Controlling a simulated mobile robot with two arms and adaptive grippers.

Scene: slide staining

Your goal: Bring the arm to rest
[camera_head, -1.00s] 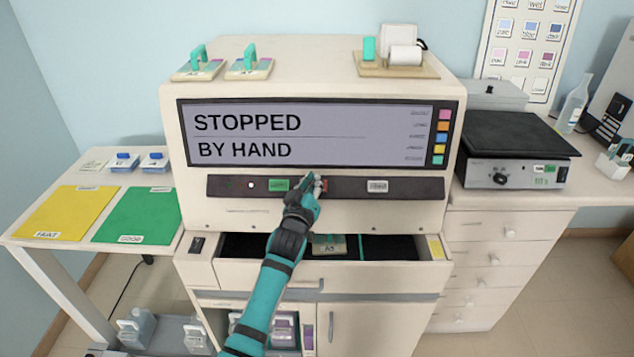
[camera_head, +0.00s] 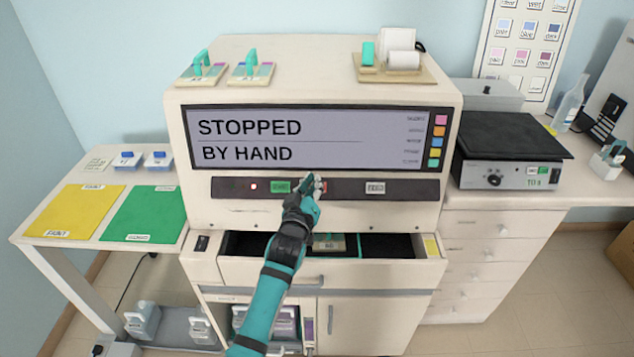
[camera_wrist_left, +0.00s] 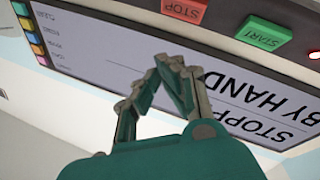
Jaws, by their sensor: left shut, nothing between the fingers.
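My left arm (camera_head: 268,300) reaches up from the bottom middle to the front of the staining machine (camera_head: 320,75). My left gripper (camera_head: 312,183) is shut and empty, in front of the button strip (camera_head: 225,188), over the red stop button, which it mostly hides in the head view. In the left wrist view my left gripper (camera_wrist_left: 170,62) has its fingertips together below the red STOP button (camera_wrist_left: 184,9). The green START button (camera_wrist_left: 263,33) is beside it. The screen (camera_head: 330,140) reads "STOPPED BY HAND". My right gripper does not show.
Under the strip an open drawer (camera_head: 280,272) holds a slide rack (camera_head: 328,242). A side table with a yellow mat (camera_head: 70,210) and a green mat (camera_head: 142,213) stands left. A hot plate (camera_head: 512,150) stands on the right counter. Racks (camera_head: 250,72) sit on top of the machine.

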